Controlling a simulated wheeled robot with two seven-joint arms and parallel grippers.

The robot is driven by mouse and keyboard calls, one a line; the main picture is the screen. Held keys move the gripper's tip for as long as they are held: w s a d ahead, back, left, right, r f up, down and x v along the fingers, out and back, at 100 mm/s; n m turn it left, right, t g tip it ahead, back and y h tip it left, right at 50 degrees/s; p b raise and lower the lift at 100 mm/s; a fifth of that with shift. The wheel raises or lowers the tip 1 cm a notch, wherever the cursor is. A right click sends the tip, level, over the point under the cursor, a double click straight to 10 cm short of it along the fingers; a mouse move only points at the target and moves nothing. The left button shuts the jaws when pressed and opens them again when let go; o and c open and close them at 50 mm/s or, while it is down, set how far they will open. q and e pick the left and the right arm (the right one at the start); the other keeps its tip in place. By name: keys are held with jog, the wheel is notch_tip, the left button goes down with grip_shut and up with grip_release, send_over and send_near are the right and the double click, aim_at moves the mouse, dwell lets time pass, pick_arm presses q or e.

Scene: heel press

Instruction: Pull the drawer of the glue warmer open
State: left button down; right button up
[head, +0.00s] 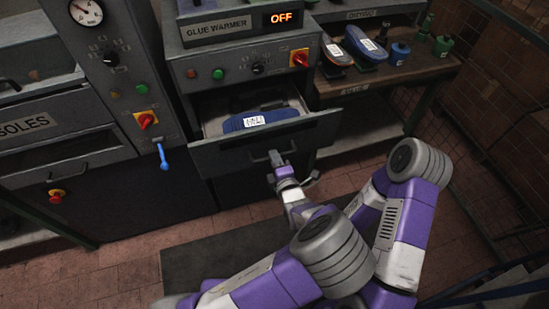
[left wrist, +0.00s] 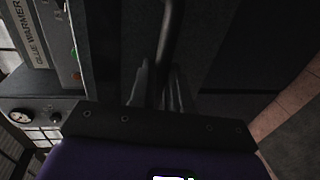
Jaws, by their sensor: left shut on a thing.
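The glue warmer (head: 235,50) is a grey cabinet with a lit OFF display (head: 282,18). Its drawer (head: 222,153) stands pulled out, and a blue item (head: 240,122) with a white label lies inside. The drawer handle (head: 258,159) is a dark bar on the drawer front. My left gripper (head: 279,165) is shut on this handle. In the left wrist view the dark handle bar (left wrist: 171,35) runs down between the fingers (left wrist: 158,92); the exact contact is dim. My right gripper does not show.
A bench (head: 390,78) with labelled shoe-like items (head: 365,45) and small bottles (head: 399,52) stands to the right. A machine with a gauge (head: 86,12) and blue lever (head: 162,157) stands left. A dark mat (head: 190,262) lies on the tiled floor.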

pick_arm(q)
jog(key=s, duration=0.1)
jog(key=s+d, duration=0.1)
jog(key=s, duration=0.2)
jog(key=shift+s+d+f, duration=0.15)
jog(key=shift+s+f, duration=0.05)
jog(key=shift+f, duration=0.1)
jog(key=c, duration=1.1)
grip_release()
jog(key=shift+w, duration=0.15)
jog(key=shift+c, duration=0.2)
jog(key=shift+r, duration=0.15)
jog(key=v, duration=0.7)
jog(key=shift+s+p, duration=0.3)
